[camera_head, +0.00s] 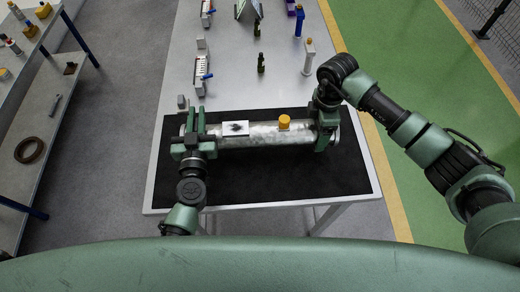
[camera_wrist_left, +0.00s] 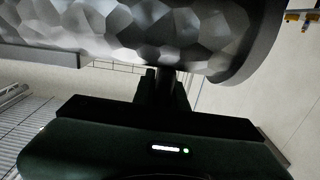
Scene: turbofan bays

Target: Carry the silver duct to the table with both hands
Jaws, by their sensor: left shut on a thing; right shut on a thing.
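The silver duct (camera_head: 258,141) lies crosswise over the black mat (camera_head: 270,187) on the table (camera_head: 181,72) in the head view. It carries a white label with a dark mark (camera_head: 236,128) and a yellow cap (camera_head: 284,122). My left gripper (camera_head: 193,137) is shut at the duct's left end. My right gripper (camera_head: 328,122) is shut at its right end. In the left wrist view the dimpled duct (camera_wrist_left: 150,28) fills the top, with my left gripper's fingers (camera_wrist_left: 161,88) against its underside. I cannot tell whether the duct touches the mat.
Farther up the table stand two dark green bottles (camera_head: 261,62), a grey-white post (camera_head: 308,58), a blue post (camera_head: 298,22) and racks with blue handles (camera_head: 201,75). A shelf (camera_head: 40,120) with bottles and a dark ring (camera_head: 29,150) stands at left. Green floor (camera_head: 410,65) lies at right.

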